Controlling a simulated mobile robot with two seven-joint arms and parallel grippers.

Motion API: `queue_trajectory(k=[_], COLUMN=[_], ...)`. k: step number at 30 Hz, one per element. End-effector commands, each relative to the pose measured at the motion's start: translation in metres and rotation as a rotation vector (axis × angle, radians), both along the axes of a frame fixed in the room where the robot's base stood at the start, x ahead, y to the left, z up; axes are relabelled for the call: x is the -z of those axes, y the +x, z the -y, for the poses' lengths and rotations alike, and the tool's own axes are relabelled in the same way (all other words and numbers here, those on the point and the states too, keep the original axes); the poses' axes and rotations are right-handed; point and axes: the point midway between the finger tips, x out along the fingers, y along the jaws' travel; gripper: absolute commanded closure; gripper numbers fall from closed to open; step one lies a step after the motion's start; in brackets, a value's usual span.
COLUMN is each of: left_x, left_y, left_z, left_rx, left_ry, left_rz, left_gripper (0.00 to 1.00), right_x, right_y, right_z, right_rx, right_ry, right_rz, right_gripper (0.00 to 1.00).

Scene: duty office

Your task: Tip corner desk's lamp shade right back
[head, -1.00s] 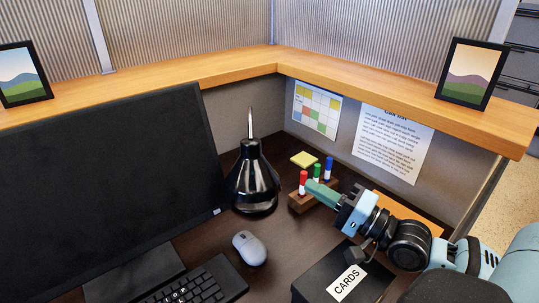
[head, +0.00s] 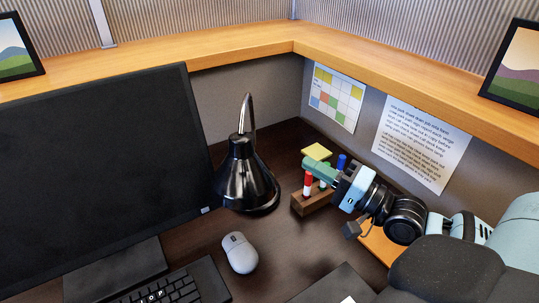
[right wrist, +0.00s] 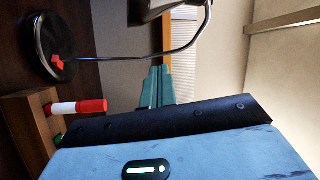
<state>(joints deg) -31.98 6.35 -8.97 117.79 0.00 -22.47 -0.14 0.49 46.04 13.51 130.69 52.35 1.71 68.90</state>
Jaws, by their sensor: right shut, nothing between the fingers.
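The desk lamp has a glossy black cone shade (head: 240,165) facing down, on a thin curved metal neck (head: 249,112), beside the monitor. Its dark round base (head: 268,203) is partly hidden behind the shade. In the right wrist view the base (right wrist: 48,50) with a red switch, the bent neck (right wrist: 190,42) and an edge of the shade (right wrist: 146,9) show. My right gripper (head: 308,165) is shut and empty, above the marker holder to the right of the shade and apart from it. Its green fingers show in the right wrist view (right wrist: 156,85). My left gripper is not in view.
A wooden marker holder (head: 312,203) with a red marker (head: 308,184) and a blue marker (head: 341,161) stands beneath my right gripper. Yellow notes (head: 317,151) lie behind. The monitor (head: 100,170), mouse (head: 239,252) and keyboard (head: 175,285) are left and in front.

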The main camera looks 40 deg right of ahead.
Motion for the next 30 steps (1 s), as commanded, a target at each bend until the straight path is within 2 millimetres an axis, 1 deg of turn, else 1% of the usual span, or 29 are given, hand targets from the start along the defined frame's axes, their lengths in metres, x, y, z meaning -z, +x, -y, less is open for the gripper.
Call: queue_trajectory(k=[4,8,22,30], left_x=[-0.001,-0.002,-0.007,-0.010], left_y=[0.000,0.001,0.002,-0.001], left_z=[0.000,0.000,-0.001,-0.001], left_rx=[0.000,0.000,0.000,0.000], left_ry=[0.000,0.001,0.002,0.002], left_rz=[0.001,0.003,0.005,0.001], left_gripper=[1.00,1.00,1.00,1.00], right_x=[-0.001,-0.003,-0.013,-0.017], right_y=[0.003,0.011,0.059,0.086], right_z=[-0.001,-0.003,-0.021,-0.032], right_rx=[0.001,0.002,0.001,0.000], right_ry=[0.001,0.002,0.002,0.001], right_rz=[0.001,0.003,0.004,0.002], right_gripper=[1.00,1.00,1.00,1.00])
